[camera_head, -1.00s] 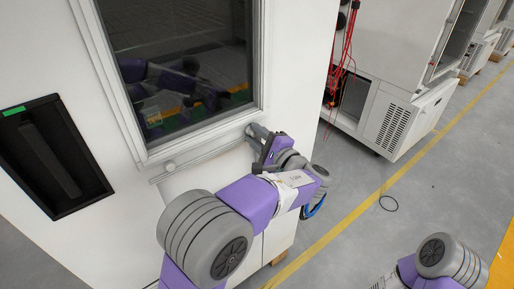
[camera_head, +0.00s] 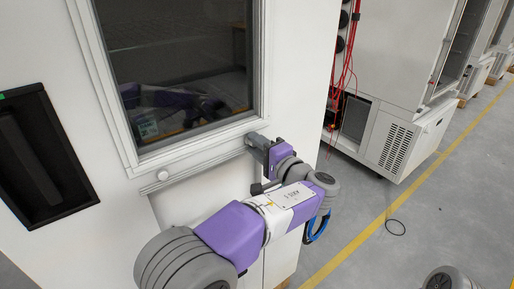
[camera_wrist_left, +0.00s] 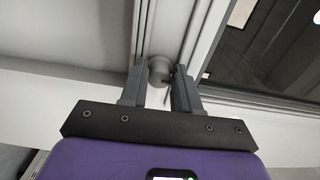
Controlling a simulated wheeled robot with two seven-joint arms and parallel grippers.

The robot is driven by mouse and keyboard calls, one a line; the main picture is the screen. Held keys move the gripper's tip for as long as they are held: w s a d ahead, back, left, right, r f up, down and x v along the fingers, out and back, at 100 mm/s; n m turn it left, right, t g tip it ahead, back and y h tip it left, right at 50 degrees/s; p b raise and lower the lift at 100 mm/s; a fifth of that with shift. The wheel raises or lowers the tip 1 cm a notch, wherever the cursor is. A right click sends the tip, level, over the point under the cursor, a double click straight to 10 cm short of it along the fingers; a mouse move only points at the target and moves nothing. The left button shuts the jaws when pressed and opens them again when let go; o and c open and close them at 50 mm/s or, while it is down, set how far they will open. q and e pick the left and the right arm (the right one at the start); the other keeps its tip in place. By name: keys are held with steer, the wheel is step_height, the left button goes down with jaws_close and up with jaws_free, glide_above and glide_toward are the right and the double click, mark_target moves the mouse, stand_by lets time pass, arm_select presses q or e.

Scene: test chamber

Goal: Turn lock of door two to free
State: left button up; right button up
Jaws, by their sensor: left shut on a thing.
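The chamber door (camera_head: 60,60) is white with a dark window (camera_head: 190,70) in a pale frame. My left gripper (camera_head: 257,146) is at the lower right corner of the window frame, at the right end of a thin rail. In the left wrist view, my left gripper (camera_wrist_left: 159,82) is shut on a small grey round lock knob (camera_wrist_left: 159,67), one finger on each side. The knob is hidden behind the gripper in the head view. Its turn position cannot be told. My right gripper is out of view.
A black recessed handle (camera_head: 40,155) is at the left. Another chamber (camera_head: 385,90) with red cables (camera_head: 347,60) stands at the right.

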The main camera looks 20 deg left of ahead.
arm_select(q)
steer(key=o, duration=1)
steer(key=shift+o, duration=0.2)
steer(key=v, duration=0.7)
steer(key=shift+s+d+p, duration=0.15)
steer(key=shift+d+p, duration=0.15)
steer(key=shift+p, duration=0.1)
